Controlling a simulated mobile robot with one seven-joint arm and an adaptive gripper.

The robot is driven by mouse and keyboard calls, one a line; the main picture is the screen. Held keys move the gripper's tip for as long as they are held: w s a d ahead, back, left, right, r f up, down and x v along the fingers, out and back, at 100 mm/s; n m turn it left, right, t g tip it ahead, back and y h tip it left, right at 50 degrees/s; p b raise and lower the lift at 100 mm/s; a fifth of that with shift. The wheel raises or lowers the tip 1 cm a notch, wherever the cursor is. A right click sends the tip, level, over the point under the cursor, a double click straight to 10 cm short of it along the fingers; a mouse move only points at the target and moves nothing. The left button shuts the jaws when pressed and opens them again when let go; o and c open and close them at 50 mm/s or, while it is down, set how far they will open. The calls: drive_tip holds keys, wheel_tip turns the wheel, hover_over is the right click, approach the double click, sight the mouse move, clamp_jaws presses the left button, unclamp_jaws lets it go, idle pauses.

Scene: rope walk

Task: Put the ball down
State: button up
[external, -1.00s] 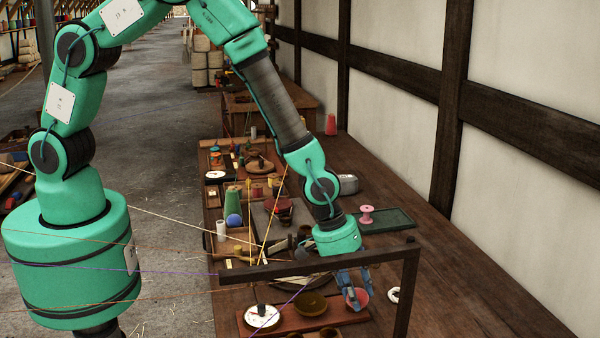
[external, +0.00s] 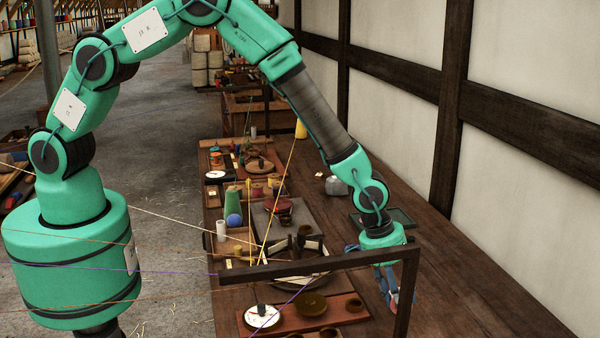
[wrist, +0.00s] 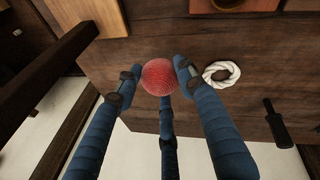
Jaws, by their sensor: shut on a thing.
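The red ball (wrist: 158,77) sits between the fingertips of my gripper (wrist: 152,74) in the wrist view, with bare dark wood around it. My blue fingers are shut on it. In the external view my gripper (external: 390,288) points down beyond the dark frame, right of the reddish board. Only a small reddish part of the ball (external: 394,298) shows there between the fingers. I cannot tell whether the ball touches the wooden table (wrist: 235,55) or hangs just above it.
A white rope ring (wrist: 221,74) lies close right of the ball, with a dark-handled tool (wrist: 277,124) farther right. A reddish board (external: 335,312) bears brown bowls (external: 312,303) and a white disc (external: 262,316). The dark frame's post (external: 406,295) stands close to my gripper.

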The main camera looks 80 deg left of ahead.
drive_tip(key=w, duration=0.1)
drive_tip(key=w+d, duration=0.1)
drive_tip(key=w, duration=0.1)
drive_tip(key=w+d, duration=0.1)
drive_tip(key=w, duration=0.1)
drive_tip(key=shift+w+d+f, duration=0.1)
drive_tip(key=shift+f, duration=0.15)
drive_tip(key=shift+f, duration=1.75)
drive_tip(key=shift+f+b, duration=0.15)
drive_tip(key=shift+b, duration=0.15)
drive_tip(key=o, duration=1.1)
drive_tip(key=shift+p+v, duration=0.55)
drive_tip(key=shift+v, duration=5.6)
